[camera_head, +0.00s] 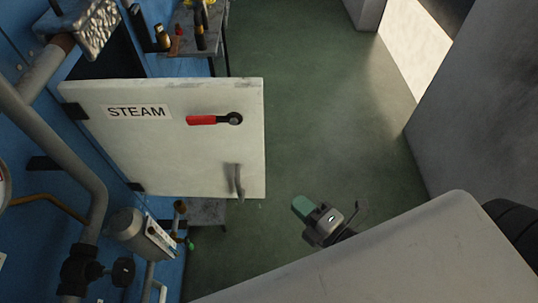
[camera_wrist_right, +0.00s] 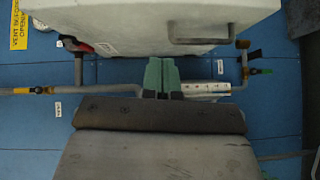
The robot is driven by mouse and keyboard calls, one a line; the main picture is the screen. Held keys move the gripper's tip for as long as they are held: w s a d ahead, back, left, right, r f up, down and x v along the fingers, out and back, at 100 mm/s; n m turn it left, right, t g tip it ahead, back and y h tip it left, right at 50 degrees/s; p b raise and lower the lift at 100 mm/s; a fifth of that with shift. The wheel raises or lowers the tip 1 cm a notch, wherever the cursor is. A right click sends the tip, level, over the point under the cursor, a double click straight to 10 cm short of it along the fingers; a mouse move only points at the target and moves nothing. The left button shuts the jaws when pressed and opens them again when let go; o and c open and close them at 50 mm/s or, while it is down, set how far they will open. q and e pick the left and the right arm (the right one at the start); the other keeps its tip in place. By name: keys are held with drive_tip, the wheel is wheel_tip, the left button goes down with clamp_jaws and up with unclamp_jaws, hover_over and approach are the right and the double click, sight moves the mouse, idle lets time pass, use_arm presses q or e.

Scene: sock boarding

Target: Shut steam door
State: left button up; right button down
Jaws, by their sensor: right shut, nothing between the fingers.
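The steam door (camera_head: 160,150) is a white panel labelled STEAM. It stands open, swung out from the blue cabinet, with its hinges on the left. It carries a red lever (camera_head: 203,120) on a black pivot and a grey pull handle (camera_head: 235,182) near its lower right corner. My right gripper (camera_head: 302,207), with green fingertips, is to the right of the door's lower right corner and apart from it. In the right wrist view, its fingers (camera_wrist_right: 161,76) are shut and empty, below a white panel (camera_wrist_right: 140,22) with a grey handle (camera_wrist_right: 200,39). My left gripper is out of view.
Grey pipes (camera_head: 93,185) and a black valve (camera_head: 80,270) stand at the left. A small table (camera_head: 200,50) with bottles is behind the door. Green floor (camera_head: 320,110) is open to the door's right. A grey block (camera_head: 470,110) stands at the right.

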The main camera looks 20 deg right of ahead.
wheel_tip(320, 180, up, 3)
drive_tip(key=n, duration=0.1)
drive_tip(key=p, duration=0.4)
approach(259, 150)
drive_tip(key=w+a, duration=0.3)
drive_tip(key=a, duration=0.1)
drive_tip(key=shift+w+d+f+y+p, duration=0.1)
drive_tip(key=shift+w+d+y+p, duration=0.15)
drive_tip(key=shift+w, duration=0.25)
drive_tip(key=shift+w+d+f+y+p, duration=0.1)
drive_tip(key=shift+w+d+f+y, duration=0.05)
drive_tip(key=shift+w+d, duration=0.3)
drive_tip(key=shift+w+d+f, duration=0.15)
drive_tip(key=shift+w+d, duration=0.05)
drive_tip(key=shift+w, duration=0.4)
